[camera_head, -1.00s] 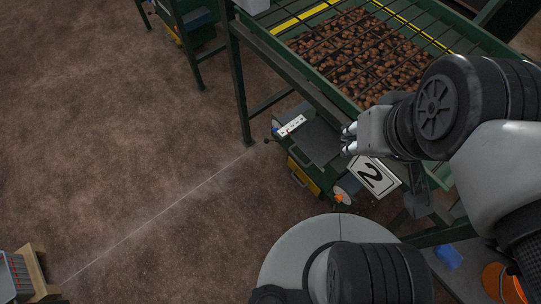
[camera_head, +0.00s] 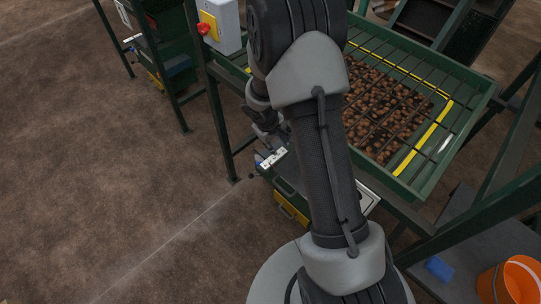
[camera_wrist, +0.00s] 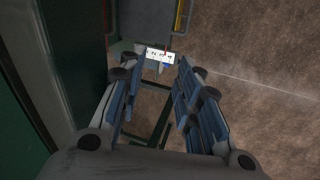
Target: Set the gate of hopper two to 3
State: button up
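Hopper two is a green bin (camera_head: 425,180) of brown lumps under a dark grid. Its number sign (camera_head: 369,198) is mostly hidden behind my arm. The white gate scale (camera_head: 272,158) is below the hopper's left side. The scale also shows in the wrist view (camera_wrist: 158,55), with small dark marks and a small red mark; its numbers are too small to read. The gate's setting cannot be told. My gripper (camera_head: 268,140) is close to the scale, partly hidden by my arm. In the wrist view its fingers (camera_wrist: 157,75) are apart with nothing between them, and the scale shows beyond their tips.
A grey box with a red knob (camera_head: 207,24) is on the frame above left. A green leg (camera_head: 222,125) stands left of the gate. A yellow part (camera_head: 292,208) sits below. An orange bucket (camera_head: 512,280) is at lower right. The floor at left is clear.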

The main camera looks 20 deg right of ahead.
jog(key=n+g+y, duration=0.1)
send_near(281, 189)
jog(key=b+x, duration=0.6)
jog(key=x, duration=0.2)
jog(key=shift+s+d, duration=0.1)
jog(key=shift+c, duration=0.5)
grip_shut()
